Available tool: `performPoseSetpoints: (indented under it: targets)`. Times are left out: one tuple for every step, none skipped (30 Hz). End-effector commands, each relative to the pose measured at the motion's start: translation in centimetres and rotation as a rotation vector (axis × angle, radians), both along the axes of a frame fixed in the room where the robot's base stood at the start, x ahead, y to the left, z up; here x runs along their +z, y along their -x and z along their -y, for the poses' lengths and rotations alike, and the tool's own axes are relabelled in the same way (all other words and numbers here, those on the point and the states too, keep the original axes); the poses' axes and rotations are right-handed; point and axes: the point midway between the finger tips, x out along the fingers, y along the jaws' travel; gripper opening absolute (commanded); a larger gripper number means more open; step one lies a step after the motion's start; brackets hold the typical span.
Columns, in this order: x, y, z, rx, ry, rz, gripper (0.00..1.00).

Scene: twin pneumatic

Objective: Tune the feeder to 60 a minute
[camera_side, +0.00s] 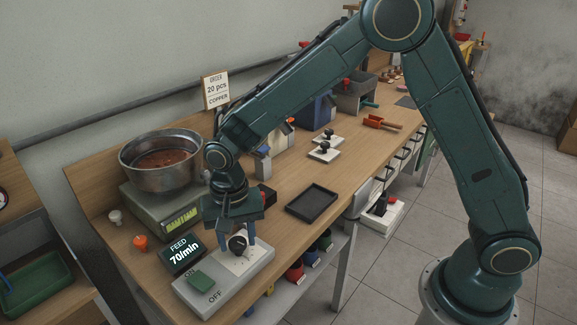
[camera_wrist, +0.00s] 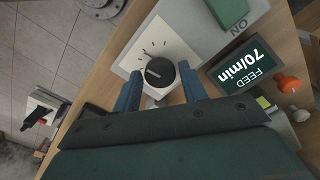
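The feed display (camera_side: 182,253) reads "FEED 70/min" in the side view, and the same display (camera_wrist: 244,67) shows upside down in the wrist view. The black dial knob (camera_side: 238,244) stands on the white scale plate of a grey control box (camera_side: 208,297). In the wrist view the knob (camera_wrist: 159,72) lies between the two blue fingers of my gripper (camera_wrist: 163,88). The fingers stand apart, with a visible gap on each side of the knob. My gripper (camera_side: 236,238) is open around the knob from above. A green switch (camera_side: 201,283) sits between ON and OFF.
A metal bowl (camera_side: 163,175) with copper-coloured pieces stands on a green scale (camera_side: 165,215) at the left. An orange knob (camera_side: 141,242) and a white knob (camera_side: 116,217) are near it. A black tray (camera_side: 312,203) lies right of my gripper. An order card (camera_side: 216,90) reads 20 pcs copper.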

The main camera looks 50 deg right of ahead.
Motion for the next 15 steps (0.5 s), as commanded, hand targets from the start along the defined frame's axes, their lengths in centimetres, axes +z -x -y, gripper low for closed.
performPoseSetpoints:
  targets:
    - [0.02, -0.01, -0.01, 0.0, 0.0, 0.0, 0.32]
    - [0.02, 0.0, 0.0, 0.0, 0.0, 0.0, 0.26]
    - [0.03, 0.0, 0.0, 0.0, 0.0, 0.0, 0.18]
    - [0.03, -0.01, 0.01, 0.0, 0.0, 0.0, 0.12]
    - [0.03, 0.0, 0.0, 0.0, 0.0, 0.0, 0.11]
    - [0.04, -0.01, 0.01, 0.0, 0.0, 0.0, 0.11]
    - [0.04, -0.01, 0.01, 0.001, 0.0, 0.0, 0.11]
    - [0.04, -0.01, 0.01, 0.002, 0.0, 0.0, 0.11]
    - [0.04, -0.01, 0.01, 0.007, 0.0, 0.0, 0.11]
    - [0.05, -0.01, 0.01, 0.013, 0.0, 0.0, 0.11]
    - [0.05, -0.01, 0.01, 0.02, 0.0, 0.0, 0.11]
    - [0.05, -0.01, 0.01, 0.033, 0.0, 0.0, 0.11]
    - [0.05, -0.01, 0.01, 0.046, 0.0, 0.0, 0.11]
    - [0.06, 0.0, 0.0, 0.06, 0.0, 0.0, 0.11]
    - [0.06, 0.0, 0.0, 0.083, 0.0, 0.0, 0.11]
